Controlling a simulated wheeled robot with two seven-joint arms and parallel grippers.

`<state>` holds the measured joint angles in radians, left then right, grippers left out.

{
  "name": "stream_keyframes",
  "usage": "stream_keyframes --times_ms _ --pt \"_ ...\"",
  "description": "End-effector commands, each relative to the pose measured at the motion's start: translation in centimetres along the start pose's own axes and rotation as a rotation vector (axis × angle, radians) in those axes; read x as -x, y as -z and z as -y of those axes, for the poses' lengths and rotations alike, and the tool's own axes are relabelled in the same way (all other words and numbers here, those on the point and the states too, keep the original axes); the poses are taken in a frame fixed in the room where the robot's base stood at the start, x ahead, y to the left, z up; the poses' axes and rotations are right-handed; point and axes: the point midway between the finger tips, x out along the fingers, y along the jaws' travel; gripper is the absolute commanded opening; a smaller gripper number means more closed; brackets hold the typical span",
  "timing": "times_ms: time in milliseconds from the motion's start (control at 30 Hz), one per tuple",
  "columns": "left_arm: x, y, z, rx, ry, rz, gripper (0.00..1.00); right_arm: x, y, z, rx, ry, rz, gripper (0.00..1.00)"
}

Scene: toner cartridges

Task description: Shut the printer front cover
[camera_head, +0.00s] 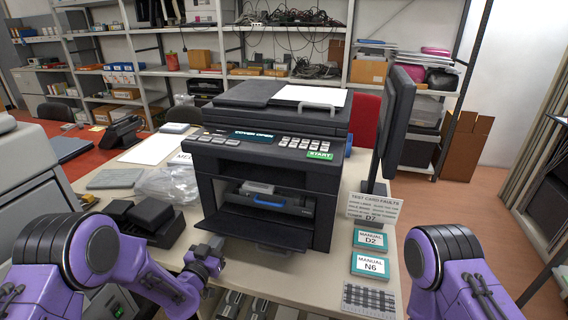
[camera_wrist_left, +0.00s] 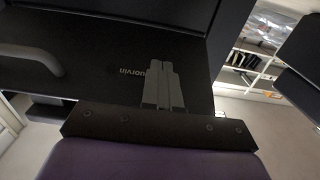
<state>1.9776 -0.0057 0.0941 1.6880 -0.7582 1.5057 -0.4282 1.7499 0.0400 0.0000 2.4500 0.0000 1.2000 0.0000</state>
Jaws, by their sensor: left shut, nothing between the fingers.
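The dark printer (camera_head: 270,150) stands on the table in the middle of the head view, and its display reads "COVER OPEN". Its front cover (camera_head: 255,231) is swung down and sticks out forward, showing the lit inside with a blue-edged cartridge (camera_head: 270,201). My left gripper (camera_head: 214,245) is at the cover's left front corner, low beside it. In the left wrist view, the shut, empty fingers (camera_wrist_left: 163,82) lie before the cover's dark lettered face (camera_wrist_left: 105,75), with a grey handle (camera_wrist_left: 32,57) at left. Contact cannot be told. My right gripper is out of view.
Black boxes (camera_head: 150,215) and a clear plastic bag (camera_head: 172,184) lie left of the printer. A drawer with dark items lies below the table's front edge.

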Motion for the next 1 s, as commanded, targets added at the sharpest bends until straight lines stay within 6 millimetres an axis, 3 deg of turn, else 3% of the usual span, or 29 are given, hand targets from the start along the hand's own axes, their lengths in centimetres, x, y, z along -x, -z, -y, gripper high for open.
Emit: stream_keyframes --times_ms 300,700,1000 --pt "-1.0 2.3 0.0 0.000 0.001 -0.003 0.00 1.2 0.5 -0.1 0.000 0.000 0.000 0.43" --pt "-1.2 2.4 0.0 0.000 0.000 -0.002 0.00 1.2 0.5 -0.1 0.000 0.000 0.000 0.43" --pt "-2.5 3.9 0.0 -0.001 0.000 -0.003 0.00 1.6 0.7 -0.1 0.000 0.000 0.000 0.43"
